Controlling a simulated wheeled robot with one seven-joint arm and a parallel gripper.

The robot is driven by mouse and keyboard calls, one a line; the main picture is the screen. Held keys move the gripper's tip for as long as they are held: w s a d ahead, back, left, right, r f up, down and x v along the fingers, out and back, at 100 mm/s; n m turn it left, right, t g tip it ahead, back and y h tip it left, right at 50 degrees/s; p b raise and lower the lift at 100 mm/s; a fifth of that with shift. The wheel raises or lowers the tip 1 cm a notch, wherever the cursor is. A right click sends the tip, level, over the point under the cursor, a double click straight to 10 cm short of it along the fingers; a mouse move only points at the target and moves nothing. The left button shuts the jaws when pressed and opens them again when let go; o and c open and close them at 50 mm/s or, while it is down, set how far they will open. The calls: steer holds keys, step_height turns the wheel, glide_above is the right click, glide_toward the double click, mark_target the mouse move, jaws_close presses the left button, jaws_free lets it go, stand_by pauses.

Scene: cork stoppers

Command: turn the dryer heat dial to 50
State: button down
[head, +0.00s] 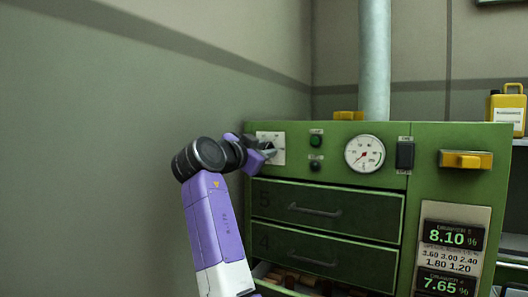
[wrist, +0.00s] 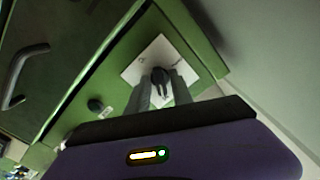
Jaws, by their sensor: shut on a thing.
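The heat dial is a dark knob on a white square plate (head: 278,140) at the upper left of the green dryer (head: 340,190). In the head view my gripper (head: 270,150) is at the plate and hides most of the knob. In the wrist view the dark knob (wrist: 160,76) sits between my two grey fingertips, in the middle of the white plate (wrist: 150,53). My gripper is shut on the knob. The plate's markings are too small to read, so I cannot tell the dial's setting.
Right of the plate are a green button (head: 316,141), a small dark button (head: 315,165), a round gauge (head: 365,154) and a black switch (head: 405,155). Drawers with handles (head: 315,210) lie below. A yellow handle (head: 465,160) sticks out at the right. A wall stands close at the left.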

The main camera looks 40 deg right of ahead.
steer(key=shift+f, duration=0.1)
steer(key=c, duration=1.4)
jaws_free()
steer(key=shift+c, duration=0.2)
steer(key=v, duration=0.8)
